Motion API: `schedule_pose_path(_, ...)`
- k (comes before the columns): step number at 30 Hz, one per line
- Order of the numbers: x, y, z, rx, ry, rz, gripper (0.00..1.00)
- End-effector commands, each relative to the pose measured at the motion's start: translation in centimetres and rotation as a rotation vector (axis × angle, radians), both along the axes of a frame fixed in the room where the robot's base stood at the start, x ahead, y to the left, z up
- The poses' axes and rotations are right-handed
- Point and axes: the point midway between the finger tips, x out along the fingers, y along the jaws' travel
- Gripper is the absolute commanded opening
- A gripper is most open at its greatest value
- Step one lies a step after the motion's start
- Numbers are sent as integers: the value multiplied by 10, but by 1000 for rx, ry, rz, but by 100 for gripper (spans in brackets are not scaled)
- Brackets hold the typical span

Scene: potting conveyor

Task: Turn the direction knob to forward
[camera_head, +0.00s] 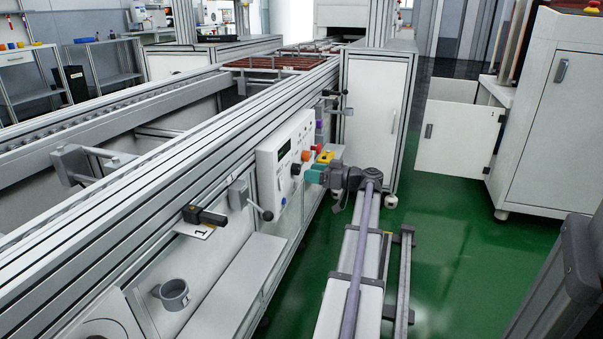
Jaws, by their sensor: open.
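A white control panel (266,170) is fixed to the side of the conveyor, with a dark display near its top.
A lever with a black ball (267,215) juts out below the panel. A black clamp handle (205,216) and a grey cup-shaped holder (173,294) lie nearer. A white cabinet (377,110) stands beyond my gripper. The green floor (460,260) on the right is largely clear.

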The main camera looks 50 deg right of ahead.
Motion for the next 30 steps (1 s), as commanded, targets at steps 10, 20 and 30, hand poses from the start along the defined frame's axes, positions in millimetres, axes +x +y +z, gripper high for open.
schedule_pose_path(10, 39, 12, 0, 1, 1, 0, 65)
schedule_pose_path(20, 38, 12, 0, 1, 1, 0, 49)
schedule_pose_path(30, 38, 12, 0, 1, 1, 0, 16)
